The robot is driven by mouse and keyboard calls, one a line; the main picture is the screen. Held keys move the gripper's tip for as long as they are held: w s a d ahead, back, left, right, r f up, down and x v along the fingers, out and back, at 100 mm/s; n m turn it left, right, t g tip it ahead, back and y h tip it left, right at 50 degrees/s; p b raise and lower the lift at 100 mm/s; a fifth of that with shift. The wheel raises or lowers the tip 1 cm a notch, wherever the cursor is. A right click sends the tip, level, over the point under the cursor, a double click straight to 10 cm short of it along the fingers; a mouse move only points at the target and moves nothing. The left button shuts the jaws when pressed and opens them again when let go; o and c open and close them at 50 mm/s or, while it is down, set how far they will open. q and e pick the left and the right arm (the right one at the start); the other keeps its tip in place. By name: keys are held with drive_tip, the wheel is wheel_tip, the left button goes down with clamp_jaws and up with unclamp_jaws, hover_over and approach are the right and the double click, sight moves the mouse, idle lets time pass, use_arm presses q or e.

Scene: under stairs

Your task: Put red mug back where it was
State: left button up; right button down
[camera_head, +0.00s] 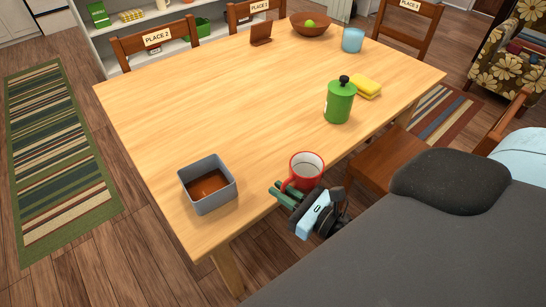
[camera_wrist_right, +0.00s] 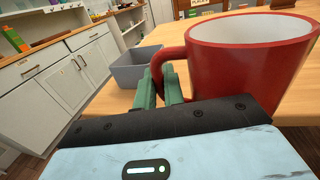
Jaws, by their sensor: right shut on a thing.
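The red mug (camera_head: 307,170) has a white inside and is upright at the near edge of the wooden table. It fills the upper right of the right wrist view (camera_wrist_right: 250,65), with its handle toward my gripper. My right gripper (camera_head: 289,192) is shut on the mug's handle, and its green fingers (camera_wrist_right: 160,88) close around the handle in the wrist view. I cannot tell whether the mug's base touches the table. My left gripper is not in view.
A grey square container (camera_head: 208,184) with brown contents stands left of the mug. A green canister (camera_head: 339,101) and yellow sponges (camera_head: 366,87) stand behind to the right. A blue cup (camera_head: 353,40) and brown bowl (camera_head: 311,24) are far back. The table's middle (camera_head: 230,105) is clear.

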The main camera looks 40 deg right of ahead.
drive_tip(key=w, duration=0.2)
drive_tip(key=w+d+p, duration=0.1)
drive_tip(key=w, duration=0.5)
drive_tip(key=shift+w+d+f, duration=0.15)
drive_tip(key=shift+w+d, duration=0.05)
drive_tip(key=shift+d, duration=0.15)
drive_tip(key=w, duration=0.4)
drive_tip(key=w+d+f, duration=0.1)
drive_tip(key=shift+w+d, duration=0.1)
drive_tip(key=shift+w, duration=0.3)
drive_tip(key=shift+w+d, duration=0.15)
drive_tip(key=shift+w, duration=0.45)
wheel_tip(320, 180, down, 3)
drive_tip(key=shift+w+r+b, duration=0.1)
drive_tip(key=shift+b, duration=0.25)
drive_tip(key=shift+f, duration=0.55)
drive_tip(key=c, duration=2)
unclamp_jaws()
drive_tip(key=shift+f+b, duration=0.1)
drive_tip(key=shift+b, duration=0.2)
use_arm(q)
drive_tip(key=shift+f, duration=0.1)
use_arm(e)
drive_tip(key=o, duration=0.5)
